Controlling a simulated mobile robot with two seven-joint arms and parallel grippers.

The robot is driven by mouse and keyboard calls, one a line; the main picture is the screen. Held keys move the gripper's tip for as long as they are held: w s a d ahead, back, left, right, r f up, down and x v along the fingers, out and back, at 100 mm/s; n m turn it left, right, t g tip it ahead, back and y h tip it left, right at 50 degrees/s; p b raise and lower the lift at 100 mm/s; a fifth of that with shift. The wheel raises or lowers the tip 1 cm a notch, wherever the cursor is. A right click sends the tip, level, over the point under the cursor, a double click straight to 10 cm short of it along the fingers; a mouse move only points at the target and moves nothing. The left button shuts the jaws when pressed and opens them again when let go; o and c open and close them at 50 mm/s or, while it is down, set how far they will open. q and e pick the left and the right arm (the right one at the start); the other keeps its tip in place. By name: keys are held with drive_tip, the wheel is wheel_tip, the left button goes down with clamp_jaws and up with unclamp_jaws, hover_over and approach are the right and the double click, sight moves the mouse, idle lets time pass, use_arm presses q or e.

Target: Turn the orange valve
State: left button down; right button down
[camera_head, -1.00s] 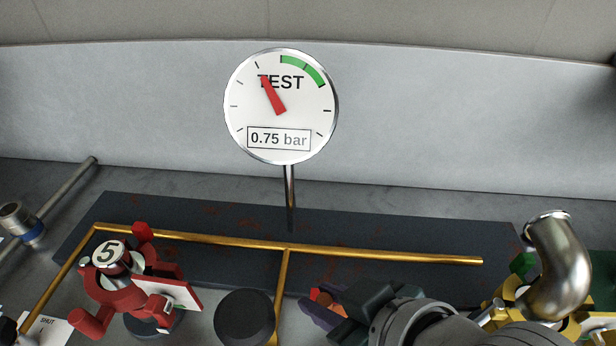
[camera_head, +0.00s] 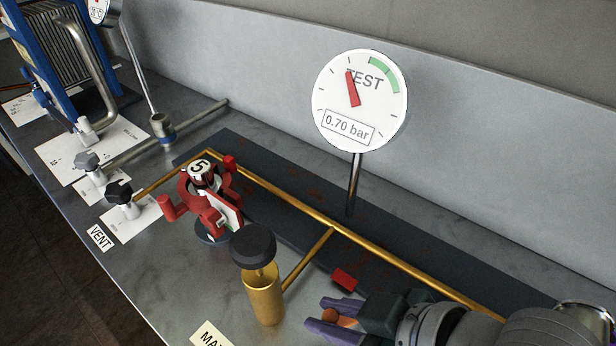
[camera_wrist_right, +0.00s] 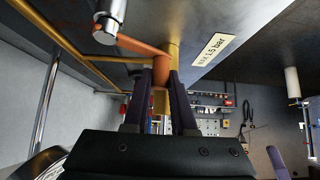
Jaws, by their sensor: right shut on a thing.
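The orange valve handle (camera_wrist_right: 143,47) shows in the right wrist view as a bar with a grip running down between my fingers. My right gripper (camera_wrist_right: 160,75), with purple fingers, is shut on this grip. In the head view the right gripper (camera_head: 322,322) is at the bottom, with a bit of the orange handle (camera_head: 343,314) between its fingers; the rest is hidden. A round TEST gauge (camera_head: 360,100) reads 0.70 bar, its red needle left of the green band. A purple piece (camera_wrist_right: 277,160) at the wrist view's lower right looks like a left gripper finger; its state is unclear.
A gold pipe (camera_head: 290,200) runs along the dark strip. A red device marked 5 (camera_head: 207,195) and a brass cylinder with a black knob (camera_head: 254,245) stand left of my right gripper. A small red block (camera_head: 344,279) lies close behind it. A black-knobbed VENT valve (camera_head: 120,193) is further left.

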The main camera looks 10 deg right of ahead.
sight(333, 319)
drive_tip(key=shift+s+d+n, duration=0.1)
drive_tip(key=shift+n, duration=0.3)
drive_tip(key=c, duration=0.7)
unclamp_jaws()
drive_tip(key=shift+c, duration=0.2)
drive_tip(key=shift+r, duration=0.1)
drive_tip(key=shift+r, duration=0.3)
wheel_tip(333, 319, up, 19)
drive_tip(key=p, duration=0.4)
drive_tip(key=shift+r, duration=0.15)
